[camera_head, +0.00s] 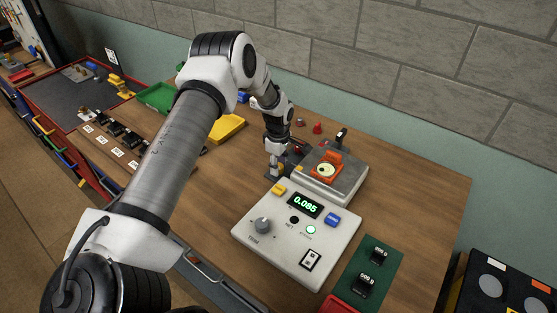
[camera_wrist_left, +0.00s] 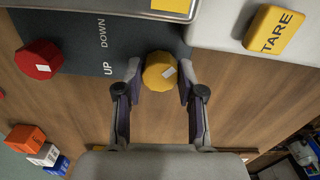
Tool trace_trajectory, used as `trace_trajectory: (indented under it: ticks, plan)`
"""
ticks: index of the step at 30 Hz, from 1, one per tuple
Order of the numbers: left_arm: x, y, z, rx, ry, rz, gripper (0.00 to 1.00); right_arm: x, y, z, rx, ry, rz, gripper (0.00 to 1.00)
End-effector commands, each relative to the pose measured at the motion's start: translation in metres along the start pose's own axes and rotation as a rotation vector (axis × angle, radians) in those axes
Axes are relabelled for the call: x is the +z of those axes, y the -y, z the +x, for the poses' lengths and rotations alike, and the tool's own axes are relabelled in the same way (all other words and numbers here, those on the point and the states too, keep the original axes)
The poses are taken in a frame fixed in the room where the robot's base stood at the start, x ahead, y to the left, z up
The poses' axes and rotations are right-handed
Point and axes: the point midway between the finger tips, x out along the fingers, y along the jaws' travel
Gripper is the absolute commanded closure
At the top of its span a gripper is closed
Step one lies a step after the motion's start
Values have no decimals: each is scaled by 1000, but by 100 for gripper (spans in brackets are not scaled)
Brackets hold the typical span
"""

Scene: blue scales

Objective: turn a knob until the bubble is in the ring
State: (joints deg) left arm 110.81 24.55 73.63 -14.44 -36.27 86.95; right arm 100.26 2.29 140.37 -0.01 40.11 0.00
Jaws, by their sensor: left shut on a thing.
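My left gripper (camera_head: 273,168) reaches down at the left of the grey scale. In the left wrist view its fingers (camera_wrist_left: 159,76) are shut on a faceted yellow knob (camera_wrist_left: 159,71) with a pale mark, one finger on each side. A red knob (camera_wrist_left: 39,59) with a white mark stands apart to the left. The dark plate (camera_wrist_left: 108,45) between them reads UP and DOWN. In the head view an orange piece with a round pale-yellow face (camera_head: 325,170) sits on the grey scale (camera_head: 342,186). A bubble and ring are too small to make out. My right gripper is not in view.
A white console (camera_head: 264,246) in front shows 0.085 and has a TRIM dial (camera_head: 263,225). A green mat (camera_head: 370,274) with black weights lies at right. A yellow tray (camera_head: 227,127) and green tray (camera_head: 158,97) lie behind my arm.

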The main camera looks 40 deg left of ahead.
Motion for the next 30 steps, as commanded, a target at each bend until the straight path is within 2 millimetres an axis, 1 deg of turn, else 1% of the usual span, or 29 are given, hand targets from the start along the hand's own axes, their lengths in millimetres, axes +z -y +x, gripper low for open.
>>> trace_trajectory:
  ticks: [1, 2, 3, 4, 13, 16, 20, 24, 27, 30]
  plan:
    - [0, 2, 2, -4, 0, 0, 97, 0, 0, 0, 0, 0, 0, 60]
    - [0, 2, 2, -5, 0, 0, 55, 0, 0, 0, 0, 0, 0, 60]
    - [0, 2, 2, -4, 0, 0, 41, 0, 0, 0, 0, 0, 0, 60]
    - [0, 2, 2, -4, 0, 1, 37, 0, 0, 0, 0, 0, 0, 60]
    - [0, 0, 0, -1, 0, 1, 37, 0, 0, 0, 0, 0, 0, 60]
    - [0, 0, -9, 1, 1, 1, 37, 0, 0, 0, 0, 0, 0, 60]
    - [0, -1, -35, 2, 2, 0, 37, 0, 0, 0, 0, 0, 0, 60]
    - [0, -1, -73, 2, 2, 1, 37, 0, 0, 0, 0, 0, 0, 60]
    - [-1, -1, -95, 1, 1, 1, 37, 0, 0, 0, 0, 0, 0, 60]
    - [0, 0, -111, -1, 2, 1, 37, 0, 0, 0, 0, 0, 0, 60]
